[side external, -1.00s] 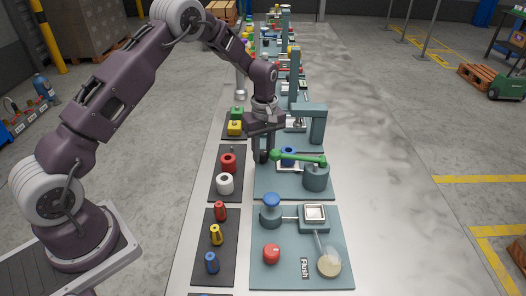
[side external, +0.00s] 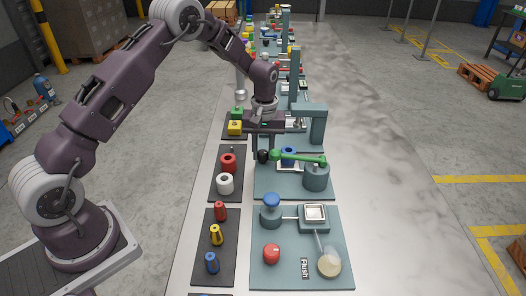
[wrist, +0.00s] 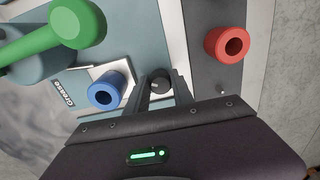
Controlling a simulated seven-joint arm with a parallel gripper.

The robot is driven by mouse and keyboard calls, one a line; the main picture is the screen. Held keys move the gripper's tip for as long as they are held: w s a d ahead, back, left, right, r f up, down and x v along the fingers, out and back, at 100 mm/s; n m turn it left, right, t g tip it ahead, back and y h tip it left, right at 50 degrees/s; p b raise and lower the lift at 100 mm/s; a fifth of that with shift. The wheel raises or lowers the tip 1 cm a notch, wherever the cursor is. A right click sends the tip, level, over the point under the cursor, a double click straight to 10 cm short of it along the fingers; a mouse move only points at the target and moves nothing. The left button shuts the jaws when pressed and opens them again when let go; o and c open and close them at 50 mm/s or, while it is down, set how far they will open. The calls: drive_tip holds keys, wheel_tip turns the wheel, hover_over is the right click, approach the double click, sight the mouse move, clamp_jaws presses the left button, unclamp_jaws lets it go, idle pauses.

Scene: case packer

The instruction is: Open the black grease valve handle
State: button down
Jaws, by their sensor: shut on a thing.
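The black grease valve handle (side external: 263,156) is a small dark knob at the left edge of a teal station plate, beside the blue ring and the green lever. In the wrist view the black handle (wrist: 159,82) shows between the fingertips. My gripper (side external: 263,151) points down over it and is shut on it, one finger on each side; the wrist view also shows my gripper (wrist: 160,84). The word "Grease" (wrist: 64,94) is printed on the plate near the blue ring. The handle's lower part and stem are hidden.
A green lever (side external: 300,158) on a teal cylinder (side external: 316,178) reaches close to my gripper's right side. A blue ring (side external: 288,155) stands just right of the handle. A red ring (side external: 228,162) and white ring (side external: 225,184) stand on a dark mat at left. A teal post frame (side external: 318,125) rises behind.

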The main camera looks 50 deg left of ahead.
sight(262, 152)
drive_tip(key=m, duration=0.6)
drive_tip(key=shift+s, duration=0.1)
drive_tip(key=m, duration=0.6)
drive_tip(key=shift+m, duration=0.3)
idle(0.3)
drive_tip(key=c, duration=1.4)
unclamp_jaws()
drive_tip(key=shift+o, duration=0.2)
drive_tip(key=shift+r, duration=0.1)
wheel_tip(262, 152, up, 7)
drive_tip(key=shift+f, duration=0.1)
